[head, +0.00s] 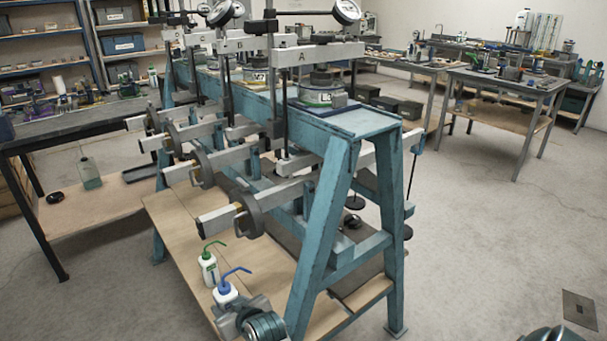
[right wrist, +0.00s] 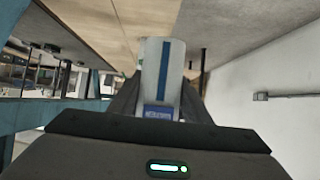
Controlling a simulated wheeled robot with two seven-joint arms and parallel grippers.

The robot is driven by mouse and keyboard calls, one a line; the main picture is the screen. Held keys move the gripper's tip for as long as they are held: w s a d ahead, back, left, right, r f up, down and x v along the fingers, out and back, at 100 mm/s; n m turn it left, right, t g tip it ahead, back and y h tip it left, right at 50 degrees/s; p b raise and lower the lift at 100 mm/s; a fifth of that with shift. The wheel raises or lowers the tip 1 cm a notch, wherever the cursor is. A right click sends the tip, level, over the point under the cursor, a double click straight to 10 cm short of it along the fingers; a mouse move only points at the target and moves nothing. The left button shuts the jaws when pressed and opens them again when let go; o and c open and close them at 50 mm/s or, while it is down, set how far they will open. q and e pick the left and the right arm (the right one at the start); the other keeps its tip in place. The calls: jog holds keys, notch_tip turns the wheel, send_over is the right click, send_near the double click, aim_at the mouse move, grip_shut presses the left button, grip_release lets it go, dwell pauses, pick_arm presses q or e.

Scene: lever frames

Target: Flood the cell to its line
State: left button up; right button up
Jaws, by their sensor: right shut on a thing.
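Several lever frames stand in a row on a blue steel stand (head: 310,250). The nearest beam (head: 300,55) is marked A, and under it a round cell (head: 318,92) with a white label sits on the stand's top. Its water level and line are too small to see. My right gripper (head: 232,304) is shut on a white wash bottle with a blue spout (head: 225,291), low at the stand's front. In the right wrist view the white bottle (right wrist: 162,75) with a blue stripe is between the fingers. My left gripper is not in view.
A white wash bottle with a green spout (head: 209,268) stands on the wooden lower shelf (head: 180,225), close to the held bottle. Handwheels (head: 248,216) and lever ends jut out from the stand. A second cell (head: 256,76) sits farther back.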

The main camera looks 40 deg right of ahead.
jog(key=s+r, duration=0.2)
jog(key=r, duration=1.5)
jog(key=s+r, duration=0.2)
jog(key=r, duration=1.5)
jog(key=shift+r, duration=0.3)
jog(key=shift+s, duration=0.1)
